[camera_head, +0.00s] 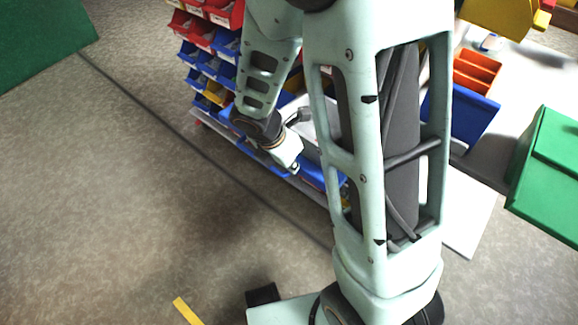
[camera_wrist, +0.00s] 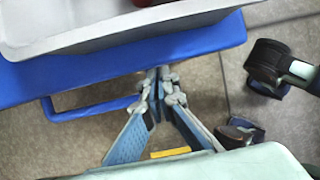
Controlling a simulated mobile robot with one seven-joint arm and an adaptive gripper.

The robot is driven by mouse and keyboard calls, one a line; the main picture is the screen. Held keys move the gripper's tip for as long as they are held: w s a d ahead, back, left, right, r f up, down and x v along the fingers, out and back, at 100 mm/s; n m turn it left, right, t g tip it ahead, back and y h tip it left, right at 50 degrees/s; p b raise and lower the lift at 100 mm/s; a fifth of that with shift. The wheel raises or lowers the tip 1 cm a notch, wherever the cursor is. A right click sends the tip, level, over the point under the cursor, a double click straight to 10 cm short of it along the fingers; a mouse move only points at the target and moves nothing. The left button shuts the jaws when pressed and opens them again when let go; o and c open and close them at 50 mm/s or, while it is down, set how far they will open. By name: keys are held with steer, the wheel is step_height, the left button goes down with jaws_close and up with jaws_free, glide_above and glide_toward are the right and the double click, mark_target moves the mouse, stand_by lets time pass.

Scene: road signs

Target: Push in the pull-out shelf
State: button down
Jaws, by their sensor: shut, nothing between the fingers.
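The pull-out shelf (camera_wrist: 205,48) is a blue board across the top of the wrist view, with a blue loop handle (camera_wrist: 78,111) below its front edge. A grey tray (camera_wrist: 110,35) lies on it. My gripper (camera_wrist: 160,80) is shut and empty. Its fingertips are at the shelf's front edge, right of the handle; I cannot tell whether they touch it. In the head view, part of the blue shelf (camera_head: 322,174) shows low on the rack beside my wrist, partly hidden by my arm. The fingers are not clear there.
A rack of red, blue and yellow bins (camera_head: 205,60) stands behind my arm. A green box (camera_head: 548,170) and a white surface (camera_head: 520,85) with a blue-and-orange bin (camera_head: 465,100) are at the right. The floor (camera_head: 110,200) at the left is clear, with a yellow strip (camera_head: 187,311) near my base.

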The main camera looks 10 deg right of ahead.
steer(key=w+d+p, duration=0.3)
steer(key=w+d, duration=0.1)
steer(key=d, duration=0.1)
steer(key=w+d+p, duration=0.4)
steer(key=d, duration=0.2)
steer(key=w+d+p, duration=0.3)
steer(key=d, duration=0.2)
steer(key=shift+w+d+r+p, duration=0.15)
steer(key=shift+w+d+p, duration=0.1)
steer(key=shift+w+p, duration=0.15)
steer(key=shift+w+d+p, duration=0.35)
steer(key=shift+w+d, duration=0.2)
steer(key=shift+d, duration=0.1)
